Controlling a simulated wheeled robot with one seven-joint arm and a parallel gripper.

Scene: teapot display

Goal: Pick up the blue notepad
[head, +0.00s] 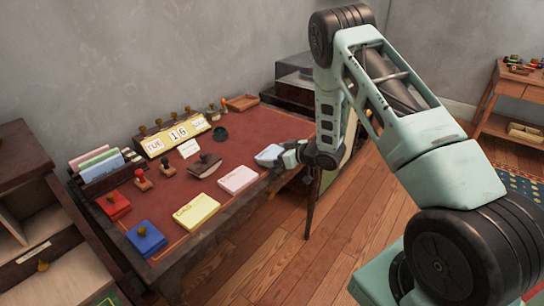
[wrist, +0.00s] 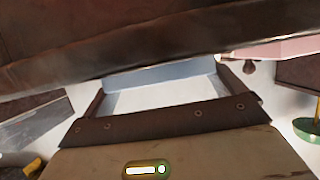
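The pale blue notepad (head: 269,153) is at the right front edge of the red-topped desk, in line with the pink and yellow pads. My gripper (head: 287,156) is at its right side, low over the desk edge, with its fingertips at or against the pad. In the wrist view the blue pad (wrist: 160,72) shows just beyond the dark riveted finger plate, with a pale area below its blue edge. The far finger is not clear, so I cannot tell whether the jaws grip the pad.
The pink pad (head: 238,179) and yellow pad (head: 196,211) lie to the left along the front edge. A brown blotter (head: 205,166), stamps and a calendar (head: 172,138) stand behind. The desk top (head: 255,125) behind the blue pad is clear.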

